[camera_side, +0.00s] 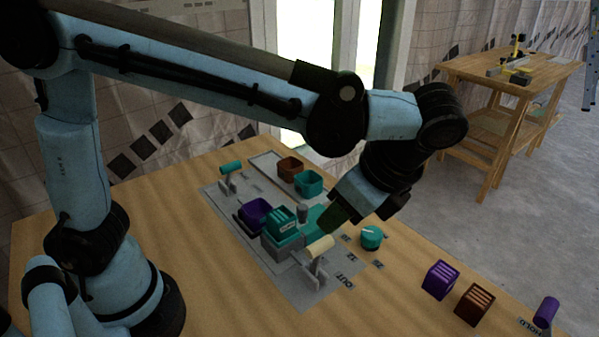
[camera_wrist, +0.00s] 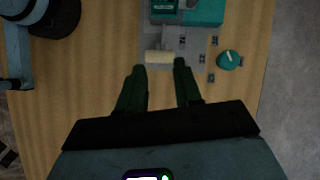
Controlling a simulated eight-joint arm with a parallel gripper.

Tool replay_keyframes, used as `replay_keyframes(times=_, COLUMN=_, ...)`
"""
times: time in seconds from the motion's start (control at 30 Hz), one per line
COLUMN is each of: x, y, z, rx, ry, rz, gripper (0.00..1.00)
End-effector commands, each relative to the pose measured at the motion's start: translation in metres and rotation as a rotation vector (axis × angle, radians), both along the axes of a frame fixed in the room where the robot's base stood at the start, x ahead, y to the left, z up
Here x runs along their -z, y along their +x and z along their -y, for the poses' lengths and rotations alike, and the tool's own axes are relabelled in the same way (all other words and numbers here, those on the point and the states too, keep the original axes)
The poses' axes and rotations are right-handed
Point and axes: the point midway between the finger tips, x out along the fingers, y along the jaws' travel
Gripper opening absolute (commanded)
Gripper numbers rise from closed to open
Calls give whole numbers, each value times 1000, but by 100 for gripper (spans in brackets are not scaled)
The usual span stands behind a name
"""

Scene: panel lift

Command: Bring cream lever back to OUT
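The cream lever (camera_side: 320,246) stands on the grey panel (camera_side: 300,297) near its front end, with a cylindrical cream handle on a grey stem. The printed word OUT lies on the panel to the right of its base. In the wrist view the cream handle (camera_wrist: 159,57) lies crosswise just beyond my fingertips. My gripper (camera_wrist: 159,67) is open, with its two dark green fingers apart and nothing held between them. In the side view my gripper (camera_side: 338,209) hangs above and behind the lever, apart from it as far as I can tell.
A teal knob (camera_side: 372,238) is to the right. A teal-handled lever (camera_side: 231,168) stands at the far end. Purple (camera_side: 440,279) and brown (camera_side: 474,303) blocks stand on the wooden table, clear of the panel.

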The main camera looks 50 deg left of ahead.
Motion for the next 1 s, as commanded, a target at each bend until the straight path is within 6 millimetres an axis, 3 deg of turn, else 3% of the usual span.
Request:
replay_keyframes(times=0.03, x=-4, y=2, z=-18, rx=-108, ry=-47, rz=17, gripper=26)
replay_keyframes(times=0.2, x=-16, y=2, z=-63, rx=-527, ry=-237, rz=96, gripper=0)
replay_keyframes(times=0.5, x=-40, y=-5, z=-112, rx=-1197, ry=-500, rz=218, gripper=0)
replay_keyframes(times=0.77, x=-45, y=-6, z=-121, rx=-1381, ry=-568, rz=247, gripper=0)
replay_keyframes(times=1.0, x=-21, y=-6, z=-115, rx=-1377, ry=-568, rz=246, gripper=0)
